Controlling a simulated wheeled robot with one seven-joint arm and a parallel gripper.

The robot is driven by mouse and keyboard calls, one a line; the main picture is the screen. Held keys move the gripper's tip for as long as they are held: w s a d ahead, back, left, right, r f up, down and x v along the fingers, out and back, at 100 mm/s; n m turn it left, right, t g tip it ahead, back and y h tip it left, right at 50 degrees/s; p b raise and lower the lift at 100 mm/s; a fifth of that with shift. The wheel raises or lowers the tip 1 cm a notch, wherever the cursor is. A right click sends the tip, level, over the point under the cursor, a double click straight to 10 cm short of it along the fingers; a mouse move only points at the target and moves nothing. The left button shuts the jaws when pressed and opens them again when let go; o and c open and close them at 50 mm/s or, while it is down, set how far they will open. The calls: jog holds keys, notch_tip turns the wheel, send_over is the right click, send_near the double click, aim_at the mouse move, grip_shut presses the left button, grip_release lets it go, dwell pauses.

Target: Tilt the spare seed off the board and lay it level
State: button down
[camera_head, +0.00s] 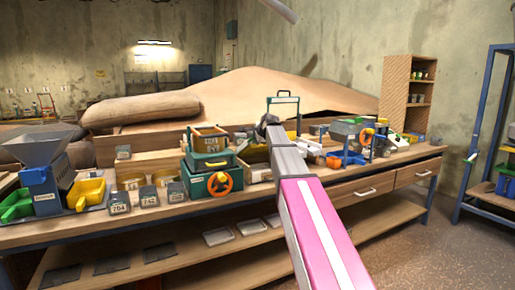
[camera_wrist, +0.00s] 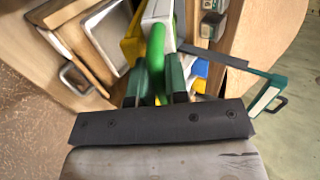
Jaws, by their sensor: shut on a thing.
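My gripper (camera_wrist: 155,88) is shut on a bright green curved piece (camera_wrist: 155,55), which stands between its two dark green fingers in the wrist view. What the green piece belongs to is partly hidden. A pale flat part (camera_wrist: 158,12) lies just beyond it, but I cannot tell whether this is the board. No loose seed can be made out in either view. In the head view my gripper (camera_head: 268,122) is over the middle of the bench, small and partly hidden by my arm.
A wooden bench (camera_head: 150,225) carries a green machine with an orange wheel (camera_head: 220,183), a grey hopper (camera_head: 40,147) with green and yellow trays, and labelled tins (camera_head: 119,203). A green frame (camera_head: 283,98) stands behind my gripper. More machines (camera_head: 350,130) crowd the right.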

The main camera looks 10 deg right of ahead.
jog(key=shift+w+a+r, duration=0.2)
jog(key=shift+w+r, duration=0.35)
jog(key=shift+r, duration=0.15)
jog(key=shift+w+a+r, duration=0.15)
jog(key=shift+w+r, duration=0.35)
jog(key=shift+r, duration=0.15)
jog(key=shift+w+r, duration=0.1)
jog(key=c, duration=1.1)
grip_release()
jog(key=shift+c, duration=0.2)
jog(key=shift+s, duration=0.25)
jog(key=v, duration=1)
jog(key=shift+s, duration=0.15)
jog(key=shift+r, duration=0.1)
